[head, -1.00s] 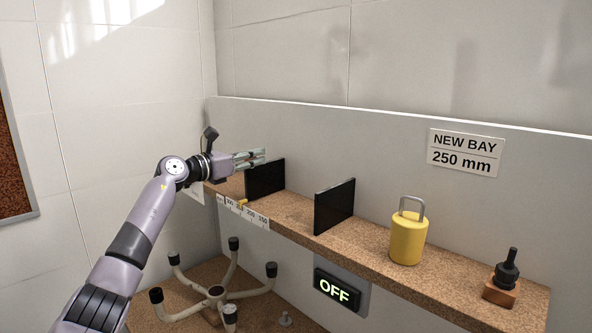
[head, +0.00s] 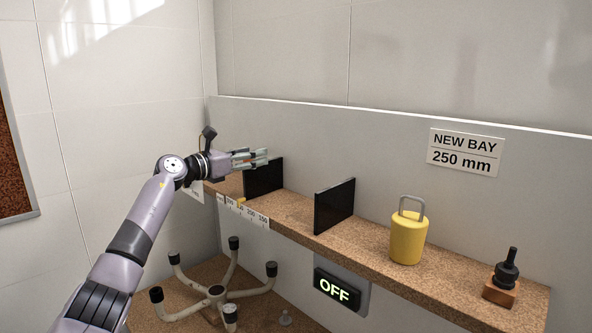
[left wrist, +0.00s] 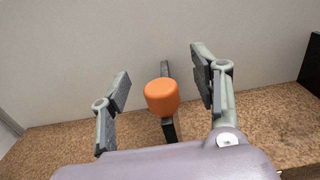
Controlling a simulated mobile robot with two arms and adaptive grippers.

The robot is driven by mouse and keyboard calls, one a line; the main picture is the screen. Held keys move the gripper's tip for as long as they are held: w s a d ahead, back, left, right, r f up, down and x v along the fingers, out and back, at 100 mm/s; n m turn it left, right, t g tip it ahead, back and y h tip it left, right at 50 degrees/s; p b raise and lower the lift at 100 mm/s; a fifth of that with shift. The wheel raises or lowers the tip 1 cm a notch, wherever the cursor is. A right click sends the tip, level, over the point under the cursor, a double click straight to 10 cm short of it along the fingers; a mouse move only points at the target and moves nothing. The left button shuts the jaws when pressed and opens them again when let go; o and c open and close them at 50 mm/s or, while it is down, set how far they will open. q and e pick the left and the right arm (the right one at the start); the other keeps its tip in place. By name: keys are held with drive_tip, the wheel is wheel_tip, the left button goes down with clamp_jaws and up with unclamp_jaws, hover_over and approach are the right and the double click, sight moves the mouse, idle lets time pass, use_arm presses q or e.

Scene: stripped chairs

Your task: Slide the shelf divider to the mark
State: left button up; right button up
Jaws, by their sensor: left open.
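Two black upright dividers stand on the speckled brown shelf: a left divider (head: 264,178) and a right divider (head: 334,207). A ruler strip (head: 246,211) with numbers runs along the shelf's front edge, with a small yellow marker (head: 241,201) by it. My left gripper (head: 266,158) is open at the left divider's upper part. In the left wrist view, an orange knob (left wrist: 162,97) on a dark edge-on divider (left wrist: 168,129) shows between the spread fingers, apart from both. My right gripper is out of view.
A yellow padlock-shaped weight (head: 408,238) and a black-handled stamp on a wooden block (head: 501,290) stand farther right on the shelf. A sign (head: 465,153) reads NEW BAY 250 mm. A display (head: 337,289) reads OFF. An upturned chair base (head: 217,292) lies below. Shelf between the dividers is clear.

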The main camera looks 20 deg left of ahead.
use_arm(q)
drive_tip(key=shift+s+a+f, duration=0.1)
drive_tip(key=shift+s+f, duration=0.05)
drive_tip(key=shift+s, duration=0.1)
drive_tip(key=shift+b+v, duration=1.5)
drive_tip(key=shift+v, duration=1.25)
